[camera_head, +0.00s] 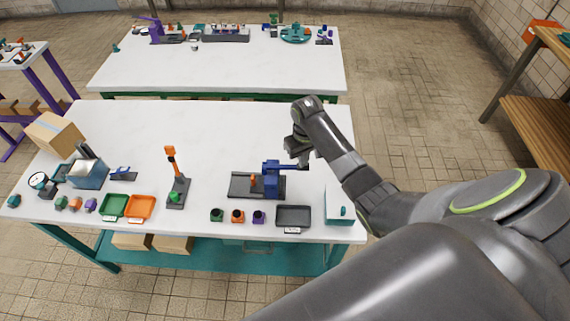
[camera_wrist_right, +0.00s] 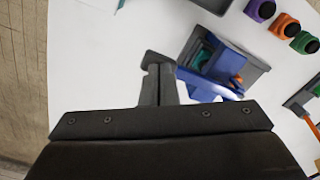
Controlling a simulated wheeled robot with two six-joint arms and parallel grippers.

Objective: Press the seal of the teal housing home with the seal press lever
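The seal press is blue (camera_head: 270,182), on a dark base (camera_head: 240,186), and its blue lever (camera_head: 291,167) reaches right. In the right wrist view the lever (camera_wrist_right: 205,85) runs from the press to beside my fingertips. My right gripper (camera_head: 299,152) is just above the lever's free end; in the wrist view its fingers (camera_wrist_right: 158,80) look shut together. I cannot tell whether they touch the lever. A teal part (camera_wrist_right: 203,52), perhaps the housing, shows partly under the press in the wrist view; its seal is hidden. My left gripper is not in view.
Green, orange and purple cups (camera_head: 238,216) and a dark tray (camera_head: 293,217) stand along the front. An orange-handled device (camera_head: 174,178), green (camera_head: 113,206) and orange trays (camera_head: 140,207), and a blue box (camera_head: 88,173) are left. The table's back is clear.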

